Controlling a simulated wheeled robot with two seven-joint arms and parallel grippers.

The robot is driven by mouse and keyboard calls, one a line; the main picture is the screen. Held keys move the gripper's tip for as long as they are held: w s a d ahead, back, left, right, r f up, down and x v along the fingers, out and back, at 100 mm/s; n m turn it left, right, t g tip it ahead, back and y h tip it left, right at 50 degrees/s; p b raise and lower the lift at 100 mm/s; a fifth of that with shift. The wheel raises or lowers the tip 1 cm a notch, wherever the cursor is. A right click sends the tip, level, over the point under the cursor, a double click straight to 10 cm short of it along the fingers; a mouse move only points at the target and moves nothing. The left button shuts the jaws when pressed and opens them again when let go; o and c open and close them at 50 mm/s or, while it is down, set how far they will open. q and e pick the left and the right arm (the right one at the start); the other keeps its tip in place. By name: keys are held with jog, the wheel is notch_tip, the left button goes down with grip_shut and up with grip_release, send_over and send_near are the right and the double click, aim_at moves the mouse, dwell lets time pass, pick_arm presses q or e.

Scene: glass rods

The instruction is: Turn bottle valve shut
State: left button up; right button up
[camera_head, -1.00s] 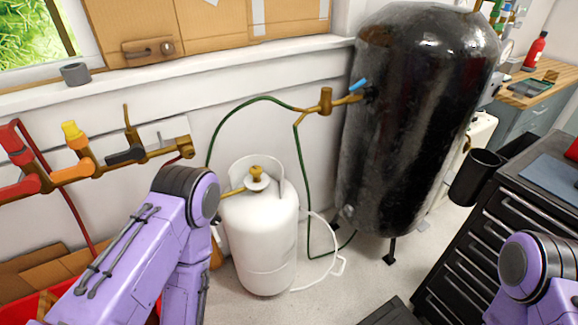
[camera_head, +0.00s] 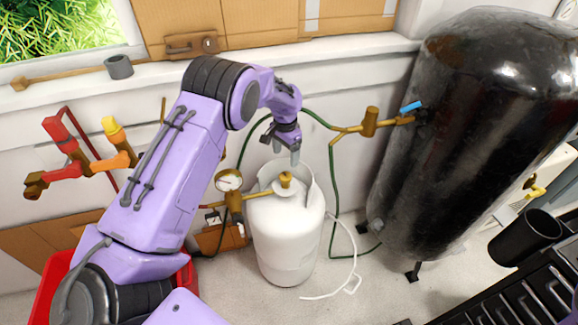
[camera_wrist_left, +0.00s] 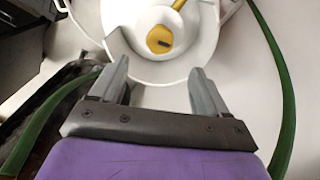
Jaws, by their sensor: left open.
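The white gas bottle (camera_head: 285,240) stands upright on the floor against the wall. Its brass valve knob (camera_head: 286,179) sits on top inside the white collar, and it also shows in the left wrist view (camera_wrist_left: 160,39). My left gripper (camera_head: 286,153) is open and empty, pointing down above the bottle top. In the left wrist view my left gripper (camera_wrist_left: 157,88) has its two grey fingers apart, with the knob beyond the fingertips and not between them. My right gripper is not in view.
A gauge (camera_head: 229,181) and brass fittings stand left of the bottle. A green hose (camera_head: 335,190) runs behind it. The large black tank (camera_head: 470,130) is at right. A red bin (camera_head: 50,285) is at lower left.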

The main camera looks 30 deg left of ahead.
aim_at(286, 175)
pick_arm(q)
notch_tip(286, 175, down, 9)
jog(key=shift+s+p, duration=0.15)
jog(key=shift+p, duration=0.5)
jog(key=shift+c, duration=0.3)
jog(key=c, duration=1)
